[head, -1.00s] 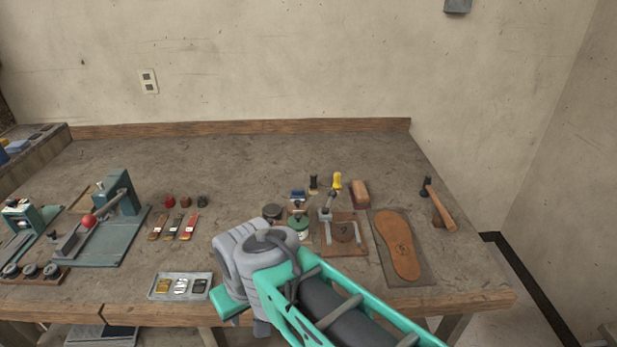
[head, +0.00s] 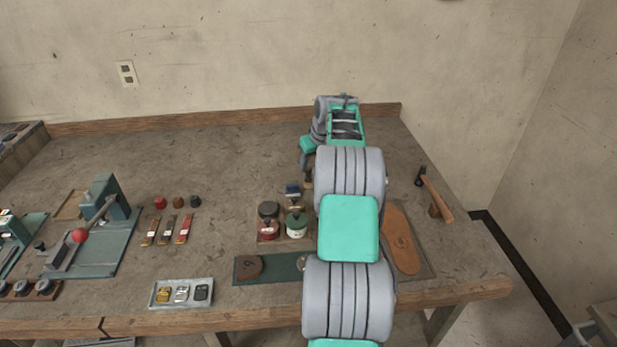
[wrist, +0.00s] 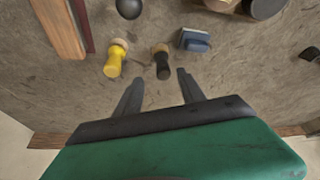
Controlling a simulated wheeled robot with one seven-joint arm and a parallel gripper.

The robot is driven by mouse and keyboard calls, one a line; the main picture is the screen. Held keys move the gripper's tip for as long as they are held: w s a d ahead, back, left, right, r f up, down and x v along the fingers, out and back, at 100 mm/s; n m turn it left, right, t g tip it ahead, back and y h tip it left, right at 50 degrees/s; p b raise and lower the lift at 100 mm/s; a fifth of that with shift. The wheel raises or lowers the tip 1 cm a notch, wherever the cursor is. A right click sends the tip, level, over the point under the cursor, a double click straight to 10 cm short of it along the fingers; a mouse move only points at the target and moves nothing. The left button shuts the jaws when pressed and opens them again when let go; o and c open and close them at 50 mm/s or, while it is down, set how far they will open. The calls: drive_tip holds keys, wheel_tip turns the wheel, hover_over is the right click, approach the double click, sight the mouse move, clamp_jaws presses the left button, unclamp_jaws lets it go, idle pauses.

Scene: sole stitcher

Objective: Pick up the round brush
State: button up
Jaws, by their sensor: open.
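Two short upright brush-like tools stand close together on the bench in the wrist view. One has a black handle and a tan round end (wrist: 161,62); the other has a yellow handle and a tan end (wrist: 116,58). I cannot tell for sure which is called the round brush. My gripper (wrist: 160,88) is open and empty, with the black-handled tool just beyond and between its fingertips, not touching. In the head view my gripper (head: 307,175) is low over the back of the bench, and my arm hides the yellow tool.
A blue block-like tool (wrist: 195,41) stands close by the black-handled one. A wooden block (wrist: 60,28) lies at left in the wrist view. Red and green jars (head: 296,227) stand in front of the gripper. A hammer (head: 436,198) lies right.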

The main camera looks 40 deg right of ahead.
sight(307, 175)
drive_tip(key=x, duration=0.2)
drive_tip(key=p+x, duration=0.1)
drive_tip(key=x, duration=0.4)
drive_tip(key=shift+a+f+p, duration=0.15)
drive_tip(key=shift+a+p, duration=0.2)
clamp_jaws()
